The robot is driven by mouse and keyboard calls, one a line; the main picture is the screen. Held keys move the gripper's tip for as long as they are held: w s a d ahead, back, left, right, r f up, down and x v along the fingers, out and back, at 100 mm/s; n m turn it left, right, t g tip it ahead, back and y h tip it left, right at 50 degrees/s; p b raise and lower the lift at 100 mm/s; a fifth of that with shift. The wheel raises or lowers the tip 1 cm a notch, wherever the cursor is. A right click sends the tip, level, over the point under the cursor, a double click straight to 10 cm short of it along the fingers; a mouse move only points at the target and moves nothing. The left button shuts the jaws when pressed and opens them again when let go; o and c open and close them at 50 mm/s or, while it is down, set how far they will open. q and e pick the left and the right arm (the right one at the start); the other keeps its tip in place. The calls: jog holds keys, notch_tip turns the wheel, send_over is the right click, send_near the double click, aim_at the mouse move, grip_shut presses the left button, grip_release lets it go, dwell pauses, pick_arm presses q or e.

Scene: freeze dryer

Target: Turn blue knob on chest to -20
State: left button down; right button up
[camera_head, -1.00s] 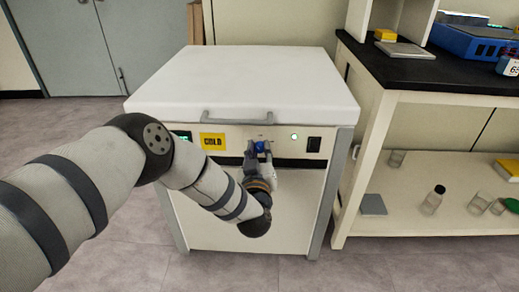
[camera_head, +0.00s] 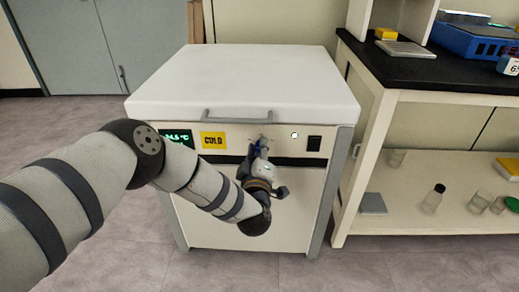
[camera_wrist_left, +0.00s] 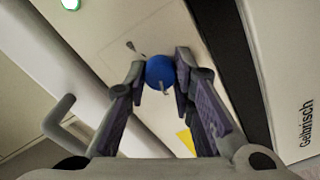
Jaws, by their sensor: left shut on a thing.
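The white chest freezer (camera_head: 240,85) stands in the middle of the head view, with its lid down. The blue knob (camera_wrist_left: 160,72) is on its front panel and sits between my left gripper's fingertips in the left wrist view. My left gripper (camera_head: 257,150) is shut on the knob and is rolled over to one side. The gripper hides most of the knob in the head view. A green display (camera_head: 177,138) on the panel's left seems to read about 24.5 °C; its first characters are hard to read. My right gripper is out of view.
The panel also has a yellow COLD label (camera_head: 213,141), a lit green button (camera_head: 294,135) and a black switch (camera_head: 314,144). A handle (camera_head: 237,116) juts out above the panel. A bench with glassware on its lower shelf (camera_head: 400,218) stands at the right.

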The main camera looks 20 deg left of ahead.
pick_arm(q)
jog(key=shift+f, duration=0.1)
dwell(0.4)
jog(key=c, duration=1.4)
grip_release()
jog(key=shift+o, duration=0.2)
jog(key=v, duration=1.2)
jog(key=shift+r, duration=0.2)
